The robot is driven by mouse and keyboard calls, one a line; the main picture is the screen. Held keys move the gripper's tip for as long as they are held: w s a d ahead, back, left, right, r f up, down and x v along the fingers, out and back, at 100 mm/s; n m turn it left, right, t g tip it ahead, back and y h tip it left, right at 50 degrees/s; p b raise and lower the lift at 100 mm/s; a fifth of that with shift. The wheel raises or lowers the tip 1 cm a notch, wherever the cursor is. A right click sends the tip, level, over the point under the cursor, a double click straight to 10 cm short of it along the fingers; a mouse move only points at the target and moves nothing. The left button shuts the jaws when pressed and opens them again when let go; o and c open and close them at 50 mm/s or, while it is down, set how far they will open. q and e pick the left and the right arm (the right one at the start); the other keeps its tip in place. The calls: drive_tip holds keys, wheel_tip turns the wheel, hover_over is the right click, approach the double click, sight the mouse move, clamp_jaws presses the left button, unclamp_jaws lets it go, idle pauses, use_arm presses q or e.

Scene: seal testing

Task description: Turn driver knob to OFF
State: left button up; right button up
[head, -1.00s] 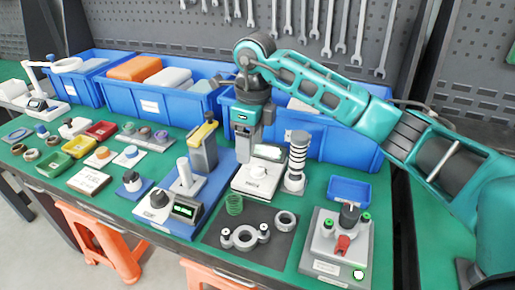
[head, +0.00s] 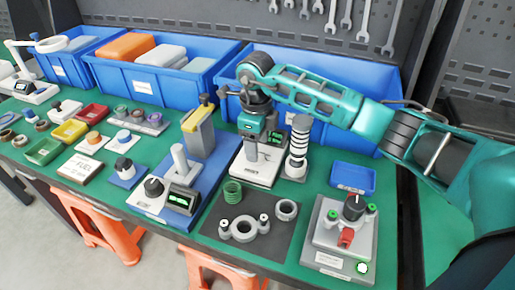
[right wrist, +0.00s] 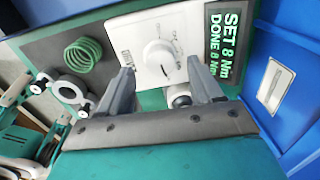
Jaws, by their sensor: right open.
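A white box with a round white dial knob (right wrist: 158,55) shows in the right wrist view. Small lettering runs around the dial, too blurred to read surely. A dark display (right wrist: 222,45) beside it reads SET 8 Nm, DONE 8 Nm. My right gripper (right wrist: 162,82) is open and empty, its two fingers apart and pointing toward the box, with the knob beyond the fingertips. In the head view my right gripper (head: 252,150) is over the white box (head: 249,176) and hides most of its top, including the knob. My left gripper is not in view.
A striped column (head: 298,145) stands close to the right of the box. A green spring (head: 232,191) and grey ring parts (head: 244,229) lie on a dark mat in front. Blue bins (head: 330,125) stand behind. A grey fixture with a red part (head: 345,237) is at front right.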

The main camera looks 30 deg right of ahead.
wheel_tip(320, 180, down, 2)
drive_tip(key=shift+f, duration=0.2)
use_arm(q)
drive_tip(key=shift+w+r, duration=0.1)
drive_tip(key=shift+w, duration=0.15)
use_arm(e)
drive_tip(key=shift+w, duration=0.1)
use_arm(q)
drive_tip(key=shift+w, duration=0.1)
use_arm(e)
drive_tip(key=shift+c, duration=0.5)
drive_tip(key=c, duration=1)
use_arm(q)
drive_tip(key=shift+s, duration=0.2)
use_arm(e)
drive_tip(key=shift+o, duration=0.2)
